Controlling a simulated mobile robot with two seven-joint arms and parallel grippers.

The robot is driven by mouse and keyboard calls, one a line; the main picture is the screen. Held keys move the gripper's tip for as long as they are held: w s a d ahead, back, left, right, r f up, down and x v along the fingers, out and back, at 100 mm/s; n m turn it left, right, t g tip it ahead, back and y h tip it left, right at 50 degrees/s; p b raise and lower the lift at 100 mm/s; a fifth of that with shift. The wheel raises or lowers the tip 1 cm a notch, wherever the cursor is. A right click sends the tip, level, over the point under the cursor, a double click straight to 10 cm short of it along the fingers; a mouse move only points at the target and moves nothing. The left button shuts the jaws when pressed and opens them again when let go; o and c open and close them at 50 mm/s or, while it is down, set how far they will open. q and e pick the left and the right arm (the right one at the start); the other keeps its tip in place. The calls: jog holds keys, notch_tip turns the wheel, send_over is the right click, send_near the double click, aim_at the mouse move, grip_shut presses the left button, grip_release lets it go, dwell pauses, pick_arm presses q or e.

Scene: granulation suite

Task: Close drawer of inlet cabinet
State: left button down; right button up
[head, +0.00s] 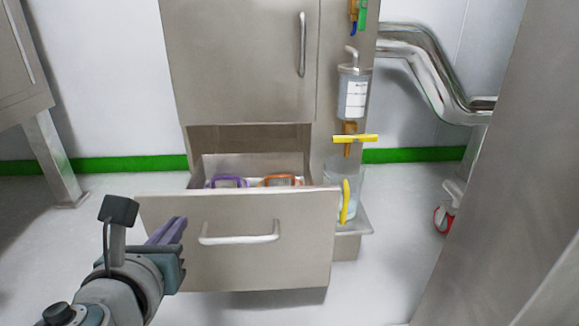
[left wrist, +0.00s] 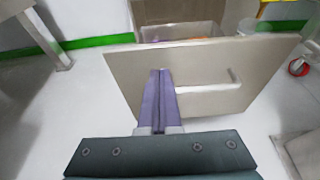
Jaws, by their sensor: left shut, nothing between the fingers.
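The inlet cabinet (head: 240,60) is grey metal and stands in the middle of the head view. Its bottom drawer (head: 255,262) is pulled out, with a white bar handle (head: 240,238) on the front. The drawer front (left wrist: 125,75) and handle (left wrist: 210,87) also show in the left wrist view. My left gripper (head: 180,222) has purple fingers, shut and empty, in front of the drawer front to the left of the handle. In the left wrist view its fingertips (left wrist: 160,72) overlap the drawer front; I cannot tell whether they touch it. My right gripper is not in view.
Purple (head: 229,182) and orange (head: 281,181) handled items lie in the drawer. A filter assembly with a yellow valve handle (head: 355,138) is on the cabinet's right side. A large grey panel (head: 510,200) stands at the right.

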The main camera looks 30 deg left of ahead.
aim_at(193, 197)
pick_arm(q)
jog(key=x, duration=0.2)
jog(key=b+x, duration=0.1)
jog(key=x, duration=0.2)
jog(key=shift+w+a+r+b, duration=0.2)
jog(key=shift+w+a+b, duration=0.05)
jog(key=shift+w+b, duration=0.15)
jog(key=shift+w+a+r, duration=0.1)
jog(key=shift+w+a, duration=0.15)
jog(key=shift+w, duration=0.2)
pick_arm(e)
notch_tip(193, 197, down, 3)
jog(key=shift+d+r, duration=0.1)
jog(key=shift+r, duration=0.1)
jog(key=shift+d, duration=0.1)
pick_arm(q)
jog(key=shift+w, duration=0.1)
